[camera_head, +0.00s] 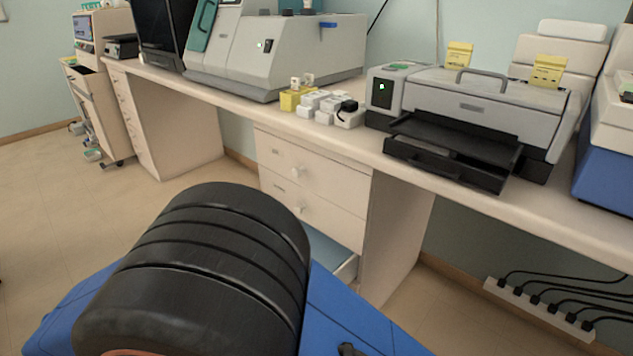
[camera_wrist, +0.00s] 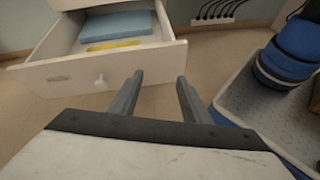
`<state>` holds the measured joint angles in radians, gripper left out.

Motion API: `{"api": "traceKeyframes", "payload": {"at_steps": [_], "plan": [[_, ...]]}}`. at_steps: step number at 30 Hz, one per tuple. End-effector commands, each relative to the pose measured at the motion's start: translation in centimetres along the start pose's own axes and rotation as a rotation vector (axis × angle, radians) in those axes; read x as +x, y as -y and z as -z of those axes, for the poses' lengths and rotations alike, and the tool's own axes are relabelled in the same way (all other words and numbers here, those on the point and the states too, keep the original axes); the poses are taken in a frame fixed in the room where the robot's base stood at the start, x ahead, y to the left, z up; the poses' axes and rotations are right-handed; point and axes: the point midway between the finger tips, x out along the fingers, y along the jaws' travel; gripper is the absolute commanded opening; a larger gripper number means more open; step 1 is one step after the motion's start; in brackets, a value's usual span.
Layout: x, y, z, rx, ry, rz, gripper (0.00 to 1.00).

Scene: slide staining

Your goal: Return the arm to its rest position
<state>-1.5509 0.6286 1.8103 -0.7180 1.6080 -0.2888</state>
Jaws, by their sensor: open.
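In the wrist view my gripper (camera_wrist: 157,97) shows two grey fingers spread apart with nothing between them. The fingers point toward the beige floor, just in front of an open drawer (camera_wrist: 95,73). In the head view my black ribbed arm part fills the lower left, and the gripper itself is not visible there.
The open drawer holds a blue item (camera_wrist: 116,26) and a yellow one (camera_wrist: 112,46). The bench (camera_head: 345,138) carries a slide machine (camera_head: 275,60), small white boxes (camera_head: 325,106) and a grey printer-like device (camera_head: 470,105) with its tray out. A power strip (camera_head: 540,312) lies low at right.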

Motion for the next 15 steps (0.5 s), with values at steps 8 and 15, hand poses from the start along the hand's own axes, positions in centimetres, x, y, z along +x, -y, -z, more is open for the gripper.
{"api": "traceKeyframes", "payload": {"at_steps": [8,15], "plan": [[4.9,-1.6,-6.4,0.12,-0.079,0.132,0.43],[11.3,-1.7,-14.5,0.299,-0.179,0.3,0.43]]}}
